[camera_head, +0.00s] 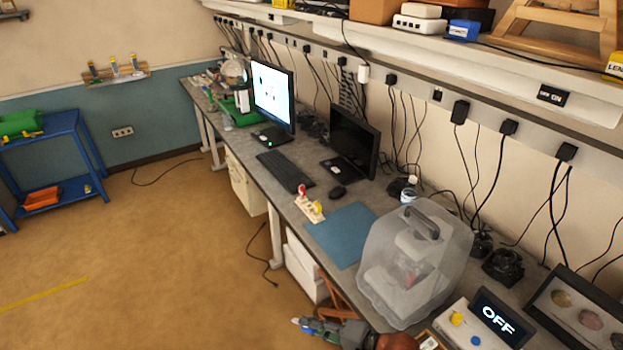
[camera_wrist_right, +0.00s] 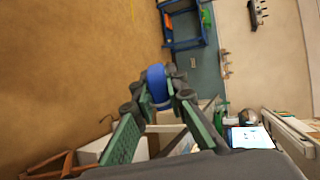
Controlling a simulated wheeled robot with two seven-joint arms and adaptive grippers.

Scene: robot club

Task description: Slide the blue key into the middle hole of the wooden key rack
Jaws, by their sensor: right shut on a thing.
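The small pale wooden key rack (camera_head: 306,210) stands near the front edge of the desk, left of the blue mat. A red key (camera_head: 301,190) and a yellow key (camera_head: 317,207) are at it; its holes are too small to make out. My right gripper (camera_head: 304,321) is at the bottom of the head view, in front of the desk and well apart from the rack. In the right wrist view, the gripper (camera_wrist_right: 160,98) is shut on the blue key (camera_wrist_right: 156,83), whose rounded blue part shows between the fingertips. My left gripper is not in view.
The blue mat (camera_head: 341,233) lies right of the rack, with a translucent carrying case (camera_head: 415,262) beyond it. White drawers (camera_head: 305,268) stand under the desk. The floor to the left is open.

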